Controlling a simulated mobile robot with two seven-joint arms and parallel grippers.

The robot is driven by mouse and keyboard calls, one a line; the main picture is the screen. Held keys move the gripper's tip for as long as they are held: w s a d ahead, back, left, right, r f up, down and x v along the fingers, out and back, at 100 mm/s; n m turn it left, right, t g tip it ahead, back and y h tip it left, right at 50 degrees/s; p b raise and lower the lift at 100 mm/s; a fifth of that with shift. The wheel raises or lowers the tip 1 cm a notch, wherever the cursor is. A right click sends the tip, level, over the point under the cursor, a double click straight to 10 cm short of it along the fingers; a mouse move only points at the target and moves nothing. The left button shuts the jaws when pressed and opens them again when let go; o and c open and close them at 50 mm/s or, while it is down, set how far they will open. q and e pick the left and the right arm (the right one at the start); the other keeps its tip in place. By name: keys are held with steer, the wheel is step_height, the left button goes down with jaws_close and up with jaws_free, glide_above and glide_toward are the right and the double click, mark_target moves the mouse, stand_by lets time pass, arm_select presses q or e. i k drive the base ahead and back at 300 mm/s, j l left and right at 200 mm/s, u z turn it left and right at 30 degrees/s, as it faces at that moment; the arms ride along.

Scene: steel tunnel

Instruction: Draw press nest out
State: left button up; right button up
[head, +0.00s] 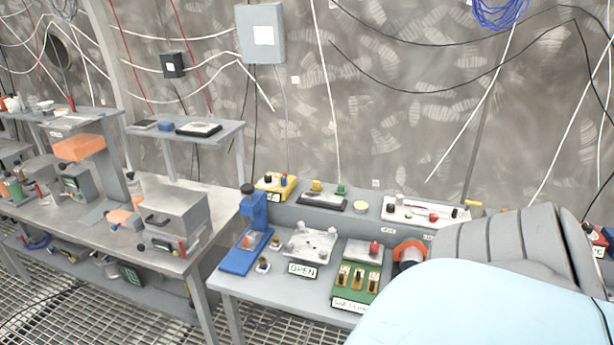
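A blue press (255,213) stands at the left end of the near grey bench. Its upright column has a dark knob on top, and its flat blue base (236,262) reaches toward the front edge. A small pale and orange piece (250,240) sits low on the press, under its head; it looks like the nest, but it is too small to tell how far out it is. Neither of my grippers shows in the head view.
Right of the press are small round parts (263,265), a clear fixture (312,243) behind an "OPEN" sign (302,270), and a green block holder (357,281). A large pale blue shape (480,308) covers the bench's right side. Another bench (120,245) stands left.

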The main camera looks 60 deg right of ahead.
mark_target(251, 240)
steer(key=z, duration=1.6)
steer(key=k+l, duration=0.05)
